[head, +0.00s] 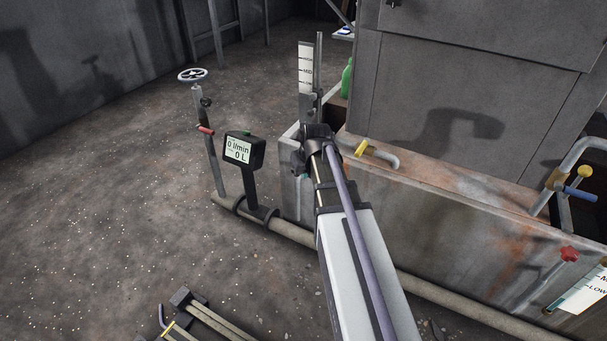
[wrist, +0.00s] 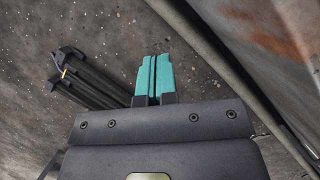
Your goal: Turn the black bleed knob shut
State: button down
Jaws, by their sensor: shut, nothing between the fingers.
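A small black knob (head: 206,102) sits on the upright grey pipe at the left of the head view, below a handwheel and above a red lever. I cannot tell for certain which is the bleed knob. My gripper (wrist: 154,58) has teal fingers closed together and empty, over bare floor. In the head view my arm reaches to the tank's left end, well right of the upright pipe, and its fingers are not clearly visible. No black knob shows in the wrist view.
A grey handwheel (head: 192,74) and red lever (head: 205,129) share the upright pipe. A flow display (head: 240,149) on a post stands between it and my arm. A floor pipe (head: 455,294) runs along the rusty tank (head: 440,205). A yellow-handled valve (head: 361,147) is right of my wrist.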

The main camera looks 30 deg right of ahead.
jog(key=w+f+b, duration=0.4)
jog(key=w+f, duration=0.1)
jog(key=w, duration=0.1)
jog(key=shift+w+d+f, duration=0.15)
jog(key=shift+d+f, duration=0.1)
jog(key=shift+d, duration=0.05)
